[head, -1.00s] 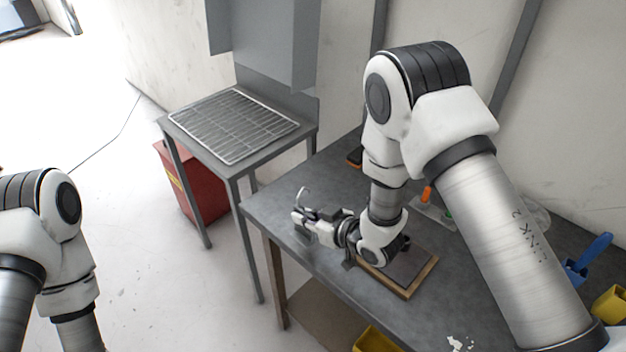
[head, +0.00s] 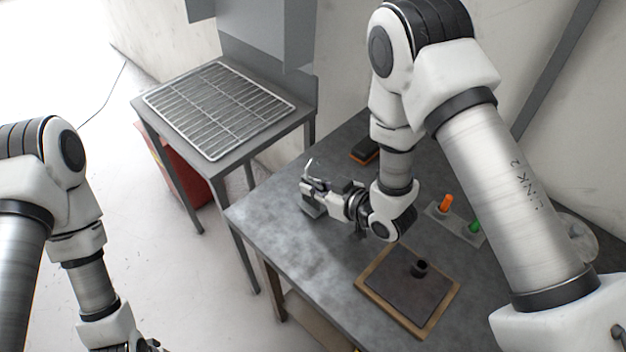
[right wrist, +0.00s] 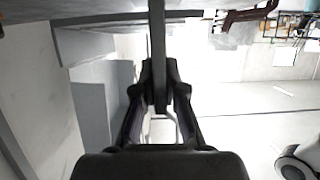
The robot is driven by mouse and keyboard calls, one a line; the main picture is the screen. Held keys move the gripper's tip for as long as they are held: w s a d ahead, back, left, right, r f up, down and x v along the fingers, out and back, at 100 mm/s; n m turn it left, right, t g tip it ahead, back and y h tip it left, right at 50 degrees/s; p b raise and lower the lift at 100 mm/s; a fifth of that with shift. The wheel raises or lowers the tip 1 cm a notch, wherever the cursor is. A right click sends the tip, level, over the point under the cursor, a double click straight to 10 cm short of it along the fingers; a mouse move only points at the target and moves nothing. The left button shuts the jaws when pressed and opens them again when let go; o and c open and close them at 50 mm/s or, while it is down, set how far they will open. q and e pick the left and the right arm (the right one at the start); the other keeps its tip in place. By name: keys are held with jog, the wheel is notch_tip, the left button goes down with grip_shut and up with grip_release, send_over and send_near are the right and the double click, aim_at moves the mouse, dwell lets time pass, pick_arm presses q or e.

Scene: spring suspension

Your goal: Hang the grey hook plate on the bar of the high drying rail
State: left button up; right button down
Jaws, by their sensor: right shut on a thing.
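The grey hook plate (head: 313,206) is held in my right gripper (head: 322,190), above the left part of the dark worktable. Its pale curved hook (head: 309,166) sticks up above the jaws. In the right wrist view the plate (right wrist: 157,60) shows nearly edge-on between the two dark fingers of my right gripper (right wrist: 158,88), which are shut on it. I cannot make out the high drying rail or its bar in either view. My left arm comes in at the lower left of the head view; its gripper is cut off by the frame edge.
A wire rack (head: 215,108) lies on a grey side table beyond the worktable. A wood-framed tray (head: 367,290) with a black socket (head: 420,268) is on the worktable. A holder with orange and green items (head: 455,222) and an orange-black block (head: 364,151) stand behind. A red box is under the side table.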

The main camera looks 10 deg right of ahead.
jog(key=shift+w+a+f, duration=0.1)
jog(key=shift+f, duration=0.4)
jog(key=shift+w+f, duration=0.1)
jog(key=shift+w, duration=0.2)
jog(key=c, duration=1.5)
grip_release()
jog(key=shift+w, duration=0.1)
jog(key=shift+o, duration=1.3)
jog(key=shift+s, duration=0.4)
pick_arm(q)
jog(key=p, duration=0.1)
jog(key=r+p, duration=0.1)
jog(key=shift+w+r+p, duration=0.3)
jog(key=shift+w, duration=0.05)
pick_arm(e)
jog(key=v, duration=1.2)
